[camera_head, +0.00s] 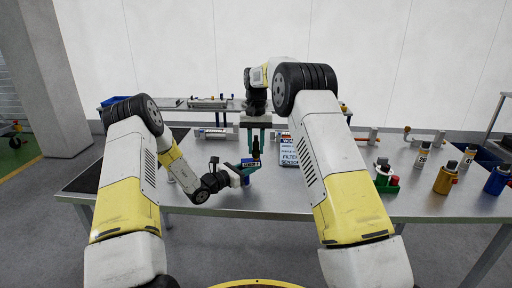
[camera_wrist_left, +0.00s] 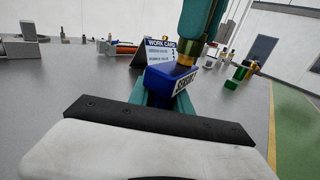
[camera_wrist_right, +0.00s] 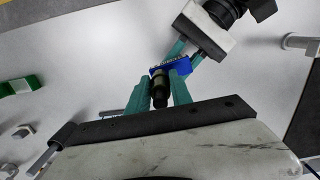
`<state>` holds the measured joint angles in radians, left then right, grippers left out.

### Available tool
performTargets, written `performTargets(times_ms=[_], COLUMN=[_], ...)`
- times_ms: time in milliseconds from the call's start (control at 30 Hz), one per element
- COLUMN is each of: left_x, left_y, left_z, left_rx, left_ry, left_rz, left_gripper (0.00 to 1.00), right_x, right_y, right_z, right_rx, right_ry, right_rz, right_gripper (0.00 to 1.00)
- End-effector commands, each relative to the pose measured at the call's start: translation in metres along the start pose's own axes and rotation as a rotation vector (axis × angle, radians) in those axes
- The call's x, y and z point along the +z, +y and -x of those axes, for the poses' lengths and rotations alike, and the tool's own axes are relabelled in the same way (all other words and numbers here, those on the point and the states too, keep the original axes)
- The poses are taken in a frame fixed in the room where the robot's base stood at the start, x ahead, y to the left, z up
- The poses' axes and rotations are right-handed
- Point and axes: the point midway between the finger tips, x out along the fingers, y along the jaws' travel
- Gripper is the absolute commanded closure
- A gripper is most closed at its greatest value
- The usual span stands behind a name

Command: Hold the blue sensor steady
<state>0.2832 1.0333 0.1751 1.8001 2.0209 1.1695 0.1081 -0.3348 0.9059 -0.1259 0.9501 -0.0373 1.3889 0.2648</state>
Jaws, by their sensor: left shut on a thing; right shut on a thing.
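The blue sensor (camera_head: 248,162) is a small blue block with a white label. It also shows in the left wrist view (camera_wrist_left: 172,84) and in the right wrist view (camera_wrist_right: 178,64). My left gripper (camera_head: 236,174) is shut on it and holds it above the table. My right gripper (camera_head: 256,140) points down from above, its teal fingers shut on a dark cylinder (camera_wrist_right: 160,88) with a black end. In the left wrist view a brass-coloured part (camera_wrist_left: 187,52) appears against the top of the blue block. The exact contact between them is partly hidden by the fingers.
A work card (camera_head: 289,152) stands behind the grippers on the grey table (camera_head: 290,198). The table front near the middle is clear.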

Motion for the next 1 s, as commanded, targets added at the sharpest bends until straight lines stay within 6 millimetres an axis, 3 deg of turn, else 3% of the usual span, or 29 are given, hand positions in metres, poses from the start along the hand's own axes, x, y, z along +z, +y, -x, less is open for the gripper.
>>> performTargets(times_ms=[1000], left_x=[-0.0001], left_y=[0.0001], left_z=[0.0001], left_rx=[0.000], left_ry=[0.000], left_rz=[0.000], left_gripper=[1.00], right_x=[-0.0006], right_y=[0.0002], right_z=[-0.0095], right_rx=[0.000], right_ry=[-0.001], right_rz=[0.000], right_gripper=[1.00])
